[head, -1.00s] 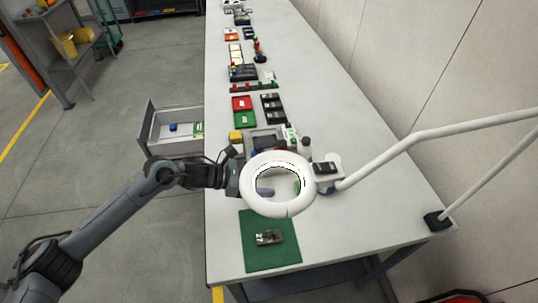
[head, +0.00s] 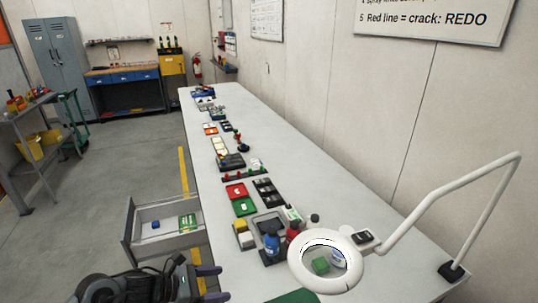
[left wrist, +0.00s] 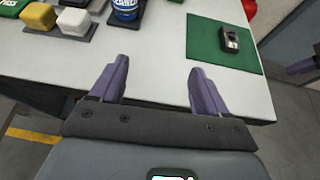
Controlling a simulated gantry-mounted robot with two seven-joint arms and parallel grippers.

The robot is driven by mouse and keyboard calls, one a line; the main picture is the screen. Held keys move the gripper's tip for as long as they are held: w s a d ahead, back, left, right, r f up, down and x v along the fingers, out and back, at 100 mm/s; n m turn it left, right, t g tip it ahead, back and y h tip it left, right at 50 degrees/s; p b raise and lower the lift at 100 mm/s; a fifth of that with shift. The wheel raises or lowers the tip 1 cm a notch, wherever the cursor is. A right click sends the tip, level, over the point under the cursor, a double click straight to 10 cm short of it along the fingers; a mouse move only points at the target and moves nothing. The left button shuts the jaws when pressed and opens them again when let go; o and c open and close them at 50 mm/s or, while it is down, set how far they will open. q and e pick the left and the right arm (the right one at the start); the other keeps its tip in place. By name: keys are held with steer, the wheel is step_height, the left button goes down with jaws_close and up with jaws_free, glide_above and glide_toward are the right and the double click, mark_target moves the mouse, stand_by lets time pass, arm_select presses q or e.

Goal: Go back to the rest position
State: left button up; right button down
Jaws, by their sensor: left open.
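My left gripper (head: 205,277) is at the bottom of the head view, left of the long table (head: 322,207) and in front of the open drawer. In the left wrist view its two purple fingers (left wrist: 157,84) are spread apart with nothing between them. They sit over the table's near edge. A metal part (left wrist: 231,40) lies on a green mat (left wrist: 193,38) to the right in that view, apart from the fingers.
A white ring magnifier (head: 297,275) on a jointed arm stands over the table's near end. An open drawer (head: 140,228) juts out left of the table. A blue can (left wrist: 125,8) and a yellow block (left wrist: 38,17) stand on the table. The floor (head: 95,180) on the left is mostly clear.

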arm_select(q)
steer(key=w+a+n+t+y, duration=0.1)
steer(key=a+y, duration=0.1)
steer(key=a, duration=0.7)
steer(key=s+a+f+n+t+y, duration=0.35)
steer(key=s+f+n+y, duration=0.5)
steer(key=n, duration=0.95)
steer(key=s+a+n+g+y, duration=0.25)
steer(key=s+a+n, duration=0.25)
steer(key=s+n, duration=0.6)
steer(key=s+a+n+g+y, duration=0.2)
steer(key=s+a+n+y, duration=0.2)
steer(key=s+n, duration=0.7)
steer(key=s+d+f+n+g+h, duration=0.1)
steer(key=d+f+n+h, duration=0.15)
steer(key=d, duration=0.55)
steer(key=s+d+f+n+g+h, duration=0.1)
steer(key=s+d+n+h, duration=0.2)
steer(key=d, duration=0.4)
step_height(320, 180, up, 38)
steer(key=w+p, duration=0.1)
steer(key=p, duration=3.6)
steer(key=shift+w+f+n+p, duration=0.2)
steer(key=shift+f+n+p, duration=0.05)
steer(key=shift+n+p, duration=0.2)
arm_select(e)
step_height(320, 180, up, 38)
steer(key=d, duration=0.1)
steer(key=shift+w+d, duration=0.2)
steer(key=shift+w, duration=0.15)
